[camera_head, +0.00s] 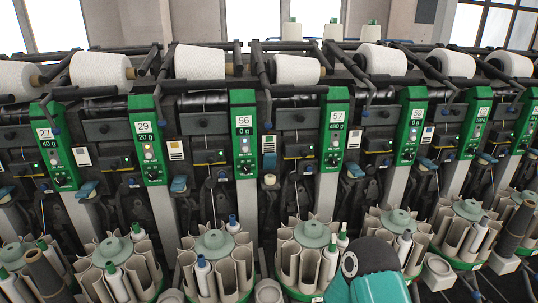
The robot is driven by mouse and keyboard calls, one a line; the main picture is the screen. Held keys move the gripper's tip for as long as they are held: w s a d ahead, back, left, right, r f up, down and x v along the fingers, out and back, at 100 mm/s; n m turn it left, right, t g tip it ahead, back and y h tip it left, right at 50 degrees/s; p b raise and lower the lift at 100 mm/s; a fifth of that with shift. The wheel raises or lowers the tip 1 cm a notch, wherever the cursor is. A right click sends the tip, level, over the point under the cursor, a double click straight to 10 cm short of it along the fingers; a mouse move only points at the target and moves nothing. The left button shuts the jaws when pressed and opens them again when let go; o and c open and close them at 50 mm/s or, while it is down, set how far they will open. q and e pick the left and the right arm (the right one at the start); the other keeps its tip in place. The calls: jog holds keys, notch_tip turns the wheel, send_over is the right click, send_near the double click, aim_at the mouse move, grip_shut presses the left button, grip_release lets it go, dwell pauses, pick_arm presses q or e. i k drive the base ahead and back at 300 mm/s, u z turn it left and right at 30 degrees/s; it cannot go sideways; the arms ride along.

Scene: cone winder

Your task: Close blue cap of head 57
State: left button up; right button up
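The green panel of head 57 (332,130) stands right of centre, with a display that reads 460 g. A blue cap-like part (353,169) sits low to the right of this panel. Another blue part (269,161) sits to its left, beside the panel of head 56 (244,135). I cannot tell from the picture which of the two belongs to head 57, or whether either is open or closed. Neither gripper shows. A teal and dark part at the bottom right of centre looks like my own arm, but no fingertips are visible.
Round bobbin magazines (308,252) with several tubes stand along the front. White yarn cones (297,69) lie in a row above the heads. Neighbouring panels 29 (149,140) and 59 (410,128) flank this area. Dark arms and brackets project between the heads.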

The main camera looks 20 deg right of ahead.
aim_at(269, 159)
jog(key=z, duration=0.15)
jog(key=k, duration=1.05)
jog(key=z, duration=0.4)
jog(key=i, duration=1)
jog(key=u, duration=0.05)
